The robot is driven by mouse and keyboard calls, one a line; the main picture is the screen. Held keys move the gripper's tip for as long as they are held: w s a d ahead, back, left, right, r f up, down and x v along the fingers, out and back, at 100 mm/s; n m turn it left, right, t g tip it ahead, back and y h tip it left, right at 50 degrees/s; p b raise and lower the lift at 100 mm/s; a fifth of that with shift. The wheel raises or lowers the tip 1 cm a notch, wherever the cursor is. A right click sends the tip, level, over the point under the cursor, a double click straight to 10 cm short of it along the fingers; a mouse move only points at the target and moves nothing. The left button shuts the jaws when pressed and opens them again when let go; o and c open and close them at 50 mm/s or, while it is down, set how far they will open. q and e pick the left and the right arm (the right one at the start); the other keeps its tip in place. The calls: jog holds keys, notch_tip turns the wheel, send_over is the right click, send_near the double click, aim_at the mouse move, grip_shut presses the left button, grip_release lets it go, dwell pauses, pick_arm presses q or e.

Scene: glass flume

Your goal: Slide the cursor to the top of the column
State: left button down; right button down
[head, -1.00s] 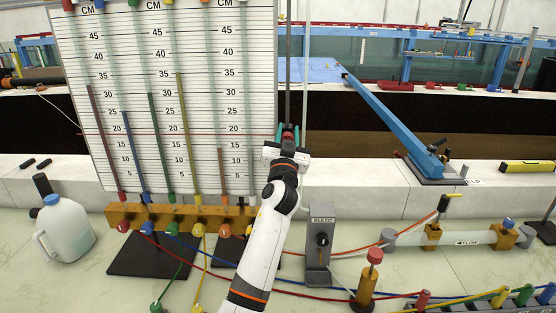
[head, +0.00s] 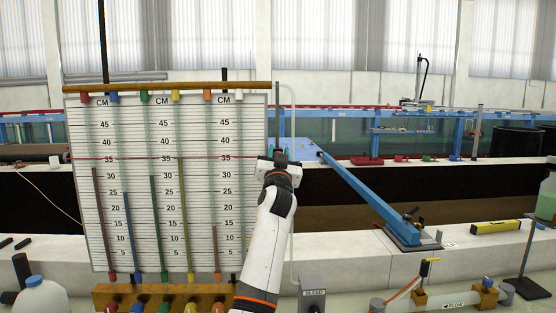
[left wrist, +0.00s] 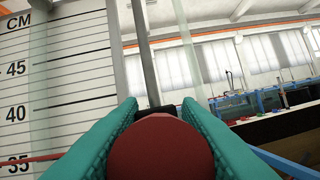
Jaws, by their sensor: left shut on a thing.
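The cursor is a thin red line (head: 150,158) lying level across the white scale board (head: 87,250), at about the 35 mark. Its round dark red knob (left wrist: 175,147) fills the lower middle of the left wrist view. My left gripper (head: 279,157) is at the board's right edge, with its teal fingers shut on the knob from both sides. A grey upright rod (left wrist: 143,55) rises above the knob. The 40 and 45 marks and the board's top lie above the cursor. My right gripper is not in view.
A wooden rail (head: 170,88) with coloured plugs runs along the board's top. A blue sloping beam (head: 365,190) stands to the right on the white ledge. A white jug (head: 42,298) and the bleed box (head: 312,300) stand low in front. The space above the gripper looks clear.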

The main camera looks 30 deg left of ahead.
pick_arm(q)
jog(key=c, duration=1.1)
grip_release()
jog(key=shift+o, duration=0.2)
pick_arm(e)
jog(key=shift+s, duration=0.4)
pick_arm(q)
jog(key=shift+s+d+f+b, duration=0.25)
jog(key=shift+s+f+b, duration=0.05)
jog(key=shift+s+f, duration=0.15)
jog(key=b+v, duration=0.3)
jog(key=v, duration=0.7)
jog(key=shift+s+d, duration=0.2)
jog(key=shift+s, duration=0.2)
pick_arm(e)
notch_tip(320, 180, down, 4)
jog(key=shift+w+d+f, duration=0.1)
